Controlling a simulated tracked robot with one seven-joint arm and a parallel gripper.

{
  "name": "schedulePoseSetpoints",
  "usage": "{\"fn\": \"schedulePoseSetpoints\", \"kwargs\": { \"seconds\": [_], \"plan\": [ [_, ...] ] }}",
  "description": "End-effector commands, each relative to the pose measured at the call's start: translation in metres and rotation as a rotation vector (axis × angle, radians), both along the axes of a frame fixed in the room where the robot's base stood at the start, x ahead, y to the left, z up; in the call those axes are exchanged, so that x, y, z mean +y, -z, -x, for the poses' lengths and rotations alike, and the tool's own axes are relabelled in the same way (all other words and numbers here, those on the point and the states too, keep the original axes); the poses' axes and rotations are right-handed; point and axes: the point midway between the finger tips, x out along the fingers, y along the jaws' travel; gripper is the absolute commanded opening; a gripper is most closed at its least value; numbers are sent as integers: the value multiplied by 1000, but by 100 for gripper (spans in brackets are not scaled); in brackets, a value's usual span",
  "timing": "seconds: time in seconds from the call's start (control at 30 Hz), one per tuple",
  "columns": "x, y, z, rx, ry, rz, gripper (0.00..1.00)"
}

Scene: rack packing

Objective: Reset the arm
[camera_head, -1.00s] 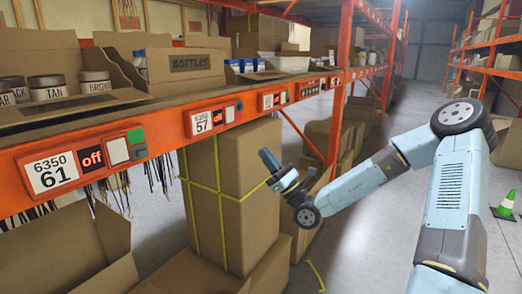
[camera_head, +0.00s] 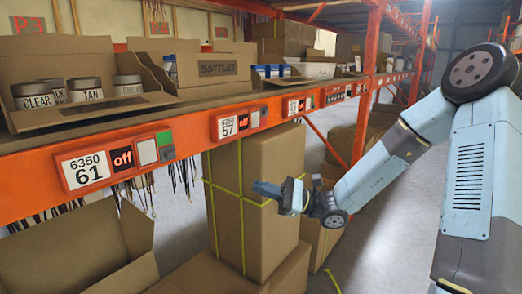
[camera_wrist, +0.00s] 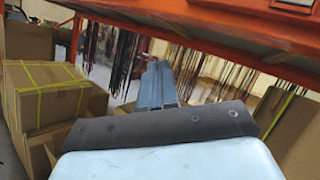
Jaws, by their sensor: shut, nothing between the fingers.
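My light-blue arm (camera_head: 370,170) reaches in from the right in the head view, with the elbow high and the forearm sloping down to the left. My gripper (camera_head: 262,188) is shut and empty. It points left, in front of a tall strapped cardboard box (camera_head: 275,190) and below the shelf's orange beam. In the wrist view the closed fingers (camera_wrist: 158,75) point toward dark hanging strands under the beam. I cannot tell the exact gap between the gripper and the box.
The orange rack beam (camera_head: 200,135) runs above my gripper. On its shelf stand an open carton of labelled jars (camera_head: 85,90) and a BOTTLES box (camera_head: 217,70). An open carton (camera_head: 70,250) sits low at left. Strapped boxes (camera_wrist: 50,95) show in the wrist view. Bare aisle floor (camera_head: 385,240) is at right.

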Motion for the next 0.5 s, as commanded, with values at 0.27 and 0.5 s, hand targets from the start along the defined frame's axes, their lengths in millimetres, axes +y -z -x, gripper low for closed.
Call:
{"fn": "schedulePoseSetpoints", "kwargs": {
  "seconds": [0.27, 0.5],
  "plan": [
    [11, 22, 54, -176, -176, 321, 0],
    [0, 37, 90, -329, -297, 588, 0]
  ]
}}
